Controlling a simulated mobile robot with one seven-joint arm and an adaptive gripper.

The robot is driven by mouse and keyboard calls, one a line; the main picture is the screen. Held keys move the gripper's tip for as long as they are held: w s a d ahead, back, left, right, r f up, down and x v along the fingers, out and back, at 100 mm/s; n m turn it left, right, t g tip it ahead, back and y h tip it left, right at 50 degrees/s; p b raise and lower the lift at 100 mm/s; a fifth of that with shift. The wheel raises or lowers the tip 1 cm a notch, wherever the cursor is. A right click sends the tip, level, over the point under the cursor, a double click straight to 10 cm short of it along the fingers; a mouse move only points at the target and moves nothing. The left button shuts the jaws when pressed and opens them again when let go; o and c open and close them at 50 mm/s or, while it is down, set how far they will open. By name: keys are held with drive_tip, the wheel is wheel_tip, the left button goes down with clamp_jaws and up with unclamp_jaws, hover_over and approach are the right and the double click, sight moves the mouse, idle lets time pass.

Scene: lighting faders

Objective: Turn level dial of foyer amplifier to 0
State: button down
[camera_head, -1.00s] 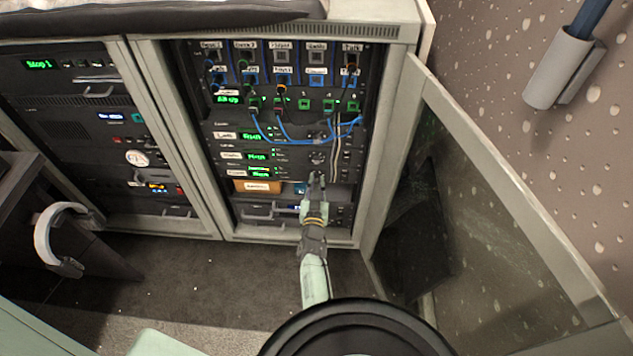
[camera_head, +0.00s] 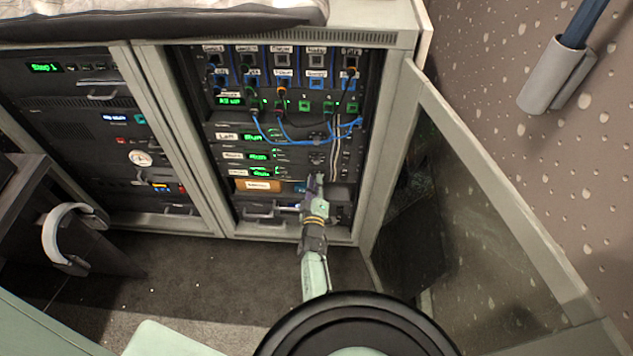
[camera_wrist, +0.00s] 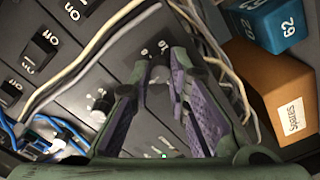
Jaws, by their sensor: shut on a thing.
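The foyer amplifier (camera_head: 262,172) is the lowest of three stacked units with green displays in the right rack bay; its small label is hard to read. My gripper (camera_head: 315,182) reaches up to the right end of this unit, and its fingers hide the dial in the head view. In the wrist view my gripper (camera_wrist: 160,76) has its purple-padded fingers closed around a small dark dial (camera_wrist: 160,73) with scale marks on the panel near it. The dial's pointer setting cannot be read.
Another knob (camera_wrist: 100,104) and On switches (camera_wrist: 43,46) lie left of the fingers. Pale cables (camera_wrist: 100,40) run close by. A brown box (camera_wrist: 272,95) and a blue box (camera_wrist: 268,25) sit to the right. An open glass door (camera_head: 500,210) stands right of the rack.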

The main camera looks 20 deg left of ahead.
drive_tip(key=shift+a+r+n+p, duration=0.15)
drive_tip(key=shift+n+p, duration=0.95)
drive_tip(key=shift+n, duration=4.7)
drive_tip(key=shift+a+n+p, duration=0.1)
drive_tip(key=shift+n+p, duration=1)
drive_tip(key=shift+n, duration=5.4)
drive_tip(key=shift+w+d+n, duration=0.1)
drive_tip(key=shift+d+n, duration=0.05)
drive_tip(key=shift+n, duration=0.35)
drive_tip(key=c, duration=1.5)
unclamp_jaws()
drive_tip(key=shift+s, duration=0.2)
